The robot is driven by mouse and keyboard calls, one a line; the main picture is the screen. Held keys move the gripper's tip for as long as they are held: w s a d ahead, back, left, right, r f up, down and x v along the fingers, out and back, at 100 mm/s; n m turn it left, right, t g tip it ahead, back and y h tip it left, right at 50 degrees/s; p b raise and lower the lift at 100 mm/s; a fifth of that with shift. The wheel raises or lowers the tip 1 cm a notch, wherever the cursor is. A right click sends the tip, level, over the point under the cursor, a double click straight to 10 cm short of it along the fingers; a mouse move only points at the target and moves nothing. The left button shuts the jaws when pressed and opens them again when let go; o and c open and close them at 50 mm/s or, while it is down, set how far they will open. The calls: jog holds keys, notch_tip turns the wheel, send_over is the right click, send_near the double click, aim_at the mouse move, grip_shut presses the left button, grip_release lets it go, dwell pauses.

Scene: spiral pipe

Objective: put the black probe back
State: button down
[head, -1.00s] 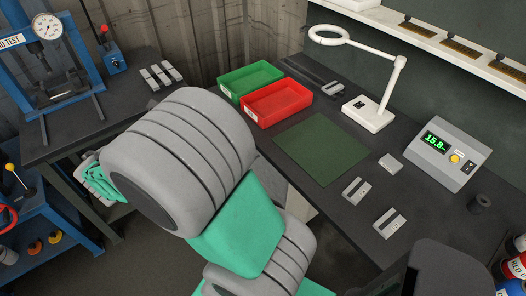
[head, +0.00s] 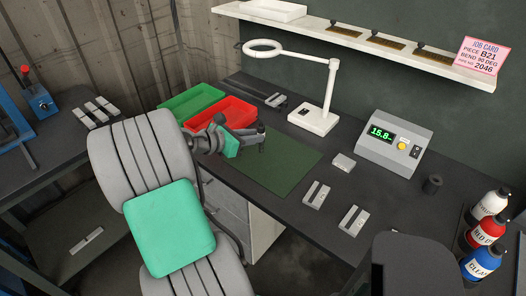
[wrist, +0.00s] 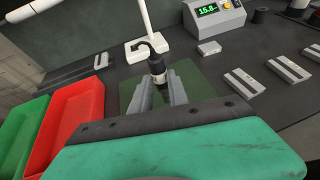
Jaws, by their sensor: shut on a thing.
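My gripper shows over the bench in the head view (head: 248,138) and close up in the wrist view (wrist: 162,93). Its two grey fingers are shut on the black probe (wrist: 156,66), a dark stubby body with a pale band and a curved black piece at its top. The probe is held above the green mat (head: 289,172). In the head view the probe is small and partly merges with the dark fingers. A grey meter box (head: 397,143) with a green display reading about 15.8 stands to the right. A short black cylinder (head: 432,184) stands beside the meter.
Green (head: 190,101) and red (head: 222,114) bins stand close to my gripper. A white ring lamp (head: 313,118) rises behind the mat. Grey blocks (head: 316,195) lie right of the mat. Bottles (head: 483,233) stand at far right. A shelf (head: 355,38) runs along the wall.

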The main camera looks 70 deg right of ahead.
aim_at(260, 151)
jog(key=d+f, duration=0.1)
jog(key=s+d+f, duration=0.1)
jog(key=f, duration=0.1)
jog(key=s+f, duration=0.1)
jog(key=f, duration=0.1)
jog(key=shift+s+d, duration=0.25)
jog(key=shift+d, duration=0.15)
jog(key=shift+w+f, duration=0.1)
jog(key=shift+f, duration=1.25)
jog(key=shift+f, duration=0.2)
jog(key=c, duration=1.3)
grip_release()
jog(key=shift+r, duration=0.1)
